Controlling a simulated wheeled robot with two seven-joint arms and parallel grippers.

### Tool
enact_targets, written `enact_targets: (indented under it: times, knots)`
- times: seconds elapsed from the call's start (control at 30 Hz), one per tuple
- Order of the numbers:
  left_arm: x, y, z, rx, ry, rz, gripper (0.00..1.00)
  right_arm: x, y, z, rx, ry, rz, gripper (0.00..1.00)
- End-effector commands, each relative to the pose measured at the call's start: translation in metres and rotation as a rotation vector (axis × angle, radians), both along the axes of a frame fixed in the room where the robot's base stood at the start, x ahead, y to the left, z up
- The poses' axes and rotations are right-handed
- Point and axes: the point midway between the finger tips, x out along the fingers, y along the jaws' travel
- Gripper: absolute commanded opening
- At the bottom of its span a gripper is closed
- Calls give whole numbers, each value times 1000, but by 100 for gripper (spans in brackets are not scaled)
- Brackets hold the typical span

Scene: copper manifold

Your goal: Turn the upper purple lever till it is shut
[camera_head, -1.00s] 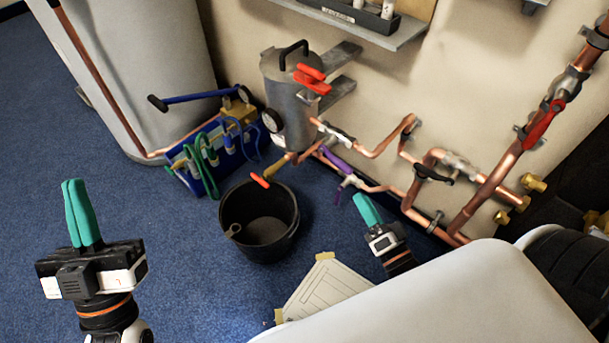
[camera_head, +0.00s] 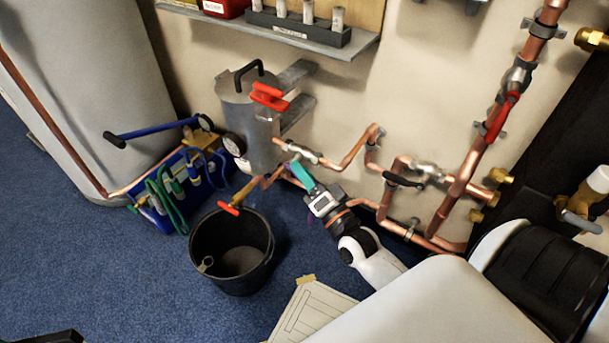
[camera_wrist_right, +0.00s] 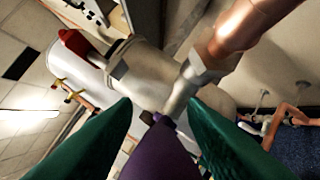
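A purple lever (camera_wrist_right: 158,155) shows large in the right wrist view, joined at its far end to a silver valve body (camera_wrist_right: 180,92) on a copper pipe. My right gripper (camera_wrist_right: 160,108) has its two green fingers apart, one on each side of the lever. Whether either finger touches it is unclear. In the head view my right gripper (camera_head: 301,173) reaches the pipes just right of the grey tank, and its fingers and wrist hide most of the lever there. Only a dark edge, apparently of my left gripper (camera_head: 48,337), shows at the bottom left; its fingers are not visible.
The grey tank (camera_head: 250,125) with a red handle stands behind. A black bucket (camera_head: 230,250) is on the blue floor, left of my right arm. Copper pipes (camera_head: 355,150) with other valves, including a red lever (camera_head: 500,118), run along the wall. A blue tool caddy (camera_head: 160,212) stands left.

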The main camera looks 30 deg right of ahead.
Motion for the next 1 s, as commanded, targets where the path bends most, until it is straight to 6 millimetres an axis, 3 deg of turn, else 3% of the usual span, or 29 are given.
enact_targets:
  times: [0.23, 0.5, 0.77, 1.0]
  knots:
    - [0, 0, 0, -1, -2, 0, 0, 1, 0, 0, 0, 1, -1, 39]
    - [0, 0, 0, -1, -1, -1, 0, 1, 0, 0, 0, 1, 0, 0]
    - [0, 0, -2, 0, 0, -1, 0, 0, 0, -1, 2, -2, 1, 0]
    - [0, 0, -18, 0, 0, -1, 0, 1, 0, -9, 28, -62, 1, 0]
